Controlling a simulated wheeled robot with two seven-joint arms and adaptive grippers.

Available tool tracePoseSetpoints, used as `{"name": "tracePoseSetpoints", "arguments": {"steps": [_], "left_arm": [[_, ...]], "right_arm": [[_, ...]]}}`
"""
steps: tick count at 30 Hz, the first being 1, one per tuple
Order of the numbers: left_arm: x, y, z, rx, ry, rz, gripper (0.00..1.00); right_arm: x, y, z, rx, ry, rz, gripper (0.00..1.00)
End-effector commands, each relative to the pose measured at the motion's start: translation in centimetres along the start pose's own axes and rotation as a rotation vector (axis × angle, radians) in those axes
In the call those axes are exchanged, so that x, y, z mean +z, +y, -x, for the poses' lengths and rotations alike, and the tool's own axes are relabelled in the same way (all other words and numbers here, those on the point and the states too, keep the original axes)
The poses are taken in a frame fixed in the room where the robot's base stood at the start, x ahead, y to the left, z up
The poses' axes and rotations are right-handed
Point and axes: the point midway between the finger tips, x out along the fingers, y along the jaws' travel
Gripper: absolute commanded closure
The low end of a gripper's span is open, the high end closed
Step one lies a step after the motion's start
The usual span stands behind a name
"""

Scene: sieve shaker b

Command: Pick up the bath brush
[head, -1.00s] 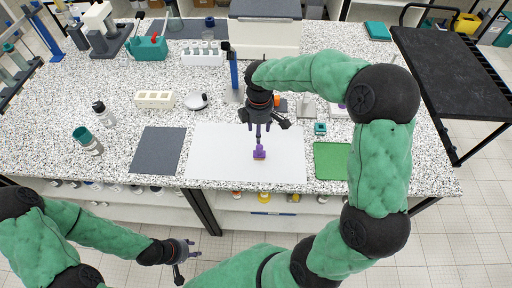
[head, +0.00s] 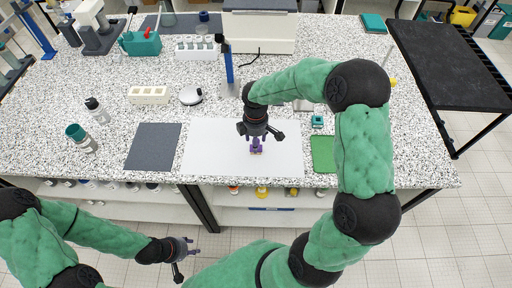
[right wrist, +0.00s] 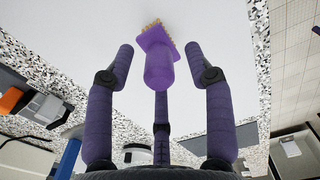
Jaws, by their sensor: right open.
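The bath brush (head: 256,149) is purple with tan bristles and rests on the white mat (head: 215,150) on the bench. In the right wrist view the brush (right wrist: 158,66) lies between the spread fingers, its rounded purple handle end toward my palm and its bristled head beyond. My right gripper (head: 255,140) is over the brush, pointing down. In the right wrist view my right gripper (right wrist: 166,62) is open, with visible gaps between fingers and handle. My left gripper (head: 192,246) is in front of the bench, away from the brush; its fingers look apart and empty.
A dark mat (head: 153,147) lies left of the white mat and a green mat (head: 323,154) lies right. A blue-posted stand (head: 229,68) rises behind. A white block rack (head: 149,95) and bottles (head: 97,110) stand at left. The white mat around the brush is clear.

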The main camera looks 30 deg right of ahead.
Motion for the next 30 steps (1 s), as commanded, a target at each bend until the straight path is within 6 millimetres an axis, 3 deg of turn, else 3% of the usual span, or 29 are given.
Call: {"name": "tracePoseSetpoints", "arguments": {"steps": [2,3,8,9,23,30], "left_arm": [[0.0,0.0,0.0,0.000,0.000,0.000,0.60],[0.0,0.0,0.0,0.000,0.000,0.000,0.60],[0.0,0.0,0.0,0.000,0.000,0.000,0.60],[0.0,0.0,0.0,0.000,0.000,0.000,0.60],[0.0,0.0,0.1,0.000,0.000,0.000,0.60],[0.0,0.2,0.6,0.000,0.000,0.000,0.60]], "right_arm": [[0.0,0.0,0.1,0.001,0.000,0.000,0.46],[0.0,0.0,0.1,0.001,0.000,0.000,0.52],[0.0,0.0,0.1,0.000,0.000,-0.001,0.97],[0.0,0.0,0.1,0.000,0.000,0.000,1.00],[0.0,0.0,0.4,0.001,0.000,-0.001,1.00],[-0.1,0.1,2.7,0.004,0.002,-0.001,1.00]]}}
